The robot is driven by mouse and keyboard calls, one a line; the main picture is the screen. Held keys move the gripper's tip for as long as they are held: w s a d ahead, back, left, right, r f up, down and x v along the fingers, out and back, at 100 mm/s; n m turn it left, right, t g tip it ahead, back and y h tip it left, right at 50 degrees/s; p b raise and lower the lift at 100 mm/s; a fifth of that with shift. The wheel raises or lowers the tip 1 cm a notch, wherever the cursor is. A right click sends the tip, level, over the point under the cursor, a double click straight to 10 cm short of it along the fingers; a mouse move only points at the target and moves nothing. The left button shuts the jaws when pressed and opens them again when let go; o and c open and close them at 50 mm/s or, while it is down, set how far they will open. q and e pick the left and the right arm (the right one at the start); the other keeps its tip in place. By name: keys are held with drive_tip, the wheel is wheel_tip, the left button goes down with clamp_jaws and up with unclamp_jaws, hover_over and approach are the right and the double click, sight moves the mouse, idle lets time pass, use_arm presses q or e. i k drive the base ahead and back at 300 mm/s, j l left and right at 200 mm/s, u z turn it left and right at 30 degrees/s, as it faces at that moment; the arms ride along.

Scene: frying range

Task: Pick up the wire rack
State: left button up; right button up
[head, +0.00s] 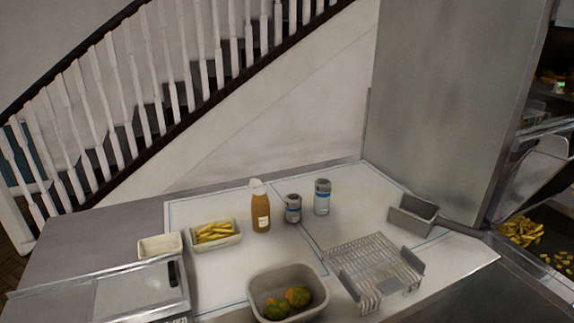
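The wire rack (374,268) lies on the white counter surface at the lower right of the head view. Neither of my grippers shows in the head view.
A grey bin with green-orange fruits (252,309) stands left of the rack. A small grey container (398,217) is behind it.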

sight(390, 285)
drive_tip(key=l+u, duration=0.25)
drive_tip(key=l, duration=0.65)
drive_tip(key=l+u, duration=0.25)
drive_tip(key=l, duration=0.65)
drive_tip(key=k+l+u, duration=0.1)
drive_tip(key=l+u, duration=0.15)
drive_tip(key=l, duration=0.65)
